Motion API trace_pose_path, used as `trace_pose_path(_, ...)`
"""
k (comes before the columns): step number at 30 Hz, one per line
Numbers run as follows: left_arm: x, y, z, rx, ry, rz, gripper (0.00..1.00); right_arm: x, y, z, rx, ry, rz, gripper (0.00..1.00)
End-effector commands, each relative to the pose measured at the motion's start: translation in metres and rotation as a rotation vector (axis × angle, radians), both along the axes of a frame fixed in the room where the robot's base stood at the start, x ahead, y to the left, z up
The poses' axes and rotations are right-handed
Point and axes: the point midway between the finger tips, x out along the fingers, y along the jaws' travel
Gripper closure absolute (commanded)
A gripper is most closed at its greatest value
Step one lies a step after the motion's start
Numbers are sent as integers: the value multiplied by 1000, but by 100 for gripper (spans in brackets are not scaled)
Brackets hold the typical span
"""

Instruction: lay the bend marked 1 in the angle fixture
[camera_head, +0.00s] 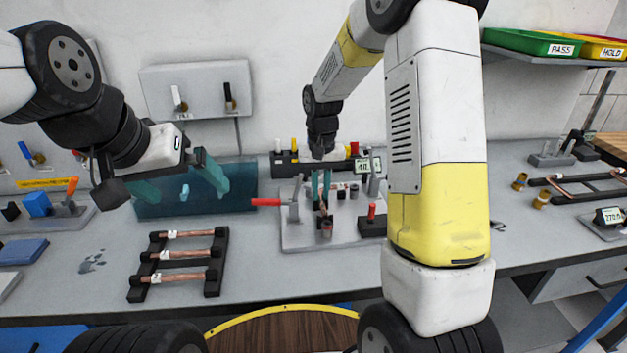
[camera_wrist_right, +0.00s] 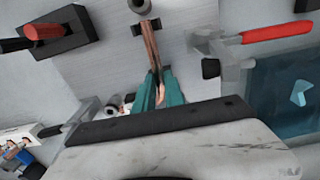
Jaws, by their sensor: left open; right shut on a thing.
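My right gripper (camera_head: 322,188) is shut on a copper piece (camera_head: 322,210) above a grey plate (camera_head: 295,240) with red-handled clamps. In the right wrist view, the teal fingers (camera_wrist_right: 158,88) grip the copper piece (camera_wrist_right: 150,45), which runs up to a grey round post (camera_wrist_right: 140,6). Whether it touches the post is unclear. No number is readable on it, and I cannot tell for sure that this plate is the angle fixture. My left gripper (camera_head: 180,184) is open and empty, raised above the bench in front of a dark teal panel (camera_head: 240,185).
A black rack (camera_head: 218,260) holds three labelled copper tubes at front left. A red clamp handle (camera_head: 266,202) sticks out left of the plate. A frame with copper tubing (camera_head: 580,180), brass fittings (camera_head: 541,199) and a display (camera_head: 609,216) stand at right. Green PASS tray (camera_head: 530,42) is on a shelf.

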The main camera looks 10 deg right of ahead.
Motion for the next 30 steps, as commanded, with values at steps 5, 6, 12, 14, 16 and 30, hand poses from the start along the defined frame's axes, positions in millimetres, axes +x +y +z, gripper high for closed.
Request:
trace_pose_path(5, 0, 0, 0, 0, 0, 0, 0, -2, 0, -7, -1, 7, 0, 100)
trace_pose_path(6, 0, 0, 0, 0, 0, 0, 0, -2, 0, -8, -1, 8, 0, 100)
trace_pose_path(12, 0, 0, 0, 0, 0, 0, 0, -3, 0, -12, -1, 9, 0, 100)
trace_pose_path(14, 0, 0, 0, 0, 0, 0, 0, -3, 0, -12, -1, 9, 0, 100)
trace_pose_path(16, 0, 0, 0, 0, 0, 0, 0, -3, -1, -13, -1, 9, -1, 100)
trace_pose_path(30, 0, 0, 0, 0, 0, 0, 0, -3, -1, -11, -1, 8, -2, 60)
